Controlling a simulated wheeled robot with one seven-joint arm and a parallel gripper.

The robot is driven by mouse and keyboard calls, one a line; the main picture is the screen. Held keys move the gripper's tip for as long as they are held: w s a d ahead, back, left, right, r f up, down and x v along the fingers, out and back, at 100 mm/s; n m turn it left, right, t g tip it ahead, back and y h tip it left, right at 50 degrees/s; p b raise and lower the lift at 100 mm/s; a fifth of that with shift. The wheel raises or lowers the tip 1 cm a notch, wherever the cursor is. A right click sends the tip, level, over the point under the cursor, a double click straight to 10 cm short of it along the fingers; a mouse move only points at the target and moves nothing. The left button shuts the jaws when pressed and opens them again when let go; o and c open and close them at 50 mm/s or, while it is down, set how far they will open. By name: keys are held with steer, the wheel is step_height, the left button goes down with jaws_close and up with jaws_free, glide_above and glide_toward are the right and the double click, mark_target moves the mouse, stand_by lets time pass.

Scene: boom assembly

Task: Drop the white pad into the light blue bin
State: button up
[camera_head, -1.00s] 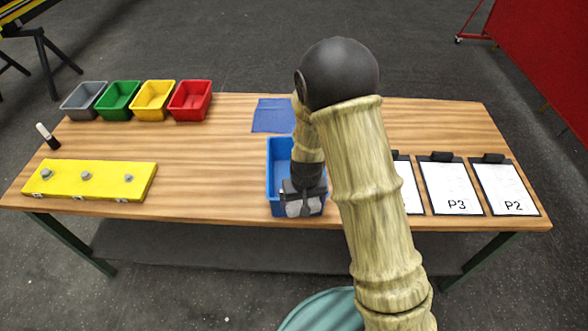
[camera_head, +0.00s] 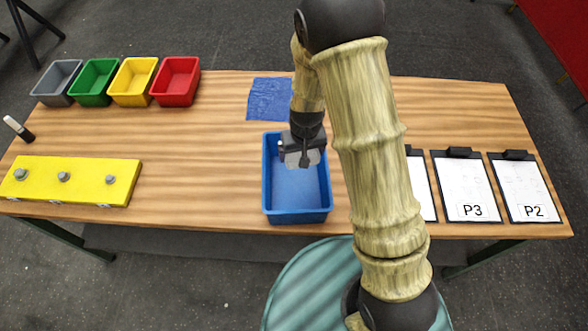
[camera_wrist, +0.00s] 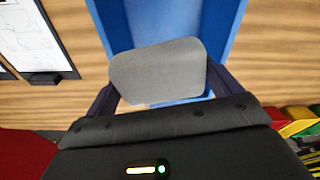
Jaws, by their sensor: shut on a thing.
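A pale grey-white pad (camera_head: 303,158) is held in my gripper (camera_head: 302,150). In the wrist view the pad (camera_wrist: 158,72) sits flat between the two dark fingers of my gripper (camera_wrist: 157,85). The blue bin (camera_head: 298,216) stands on the table in the middle of the head view. My gripper and the pad appear over the back part of this bin; their height above its floor is hard to tell. In the wrist view the blue bin (camera_wrist: 228,30) shows behind the pad. The bin floor that shows is bare.
Grey, green (camera_head: 94,98), yellow and red (camera_head: 175,99) bins stand at the back left. A blue cloth (camera_head: 265,99) lies behind the blue bin. A yellow block (camera_head: 85,189) with knobs lies at left. Clipboards (camera_head: 465,207) lie at right. The table between block and bin is clear.

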steer(key=shift+w, duration=0.4)
steer(key=shift+s, duration=0.25)
steer(key=shift+f, duration=0.1)
step_height(320, 180, down, 6)
steer(key=b, duration=0.4)
steer(key=shift+b, duration=0.4)
steer(key=o, duration=0.7)
steer(key=shift+r, duration=0.2)
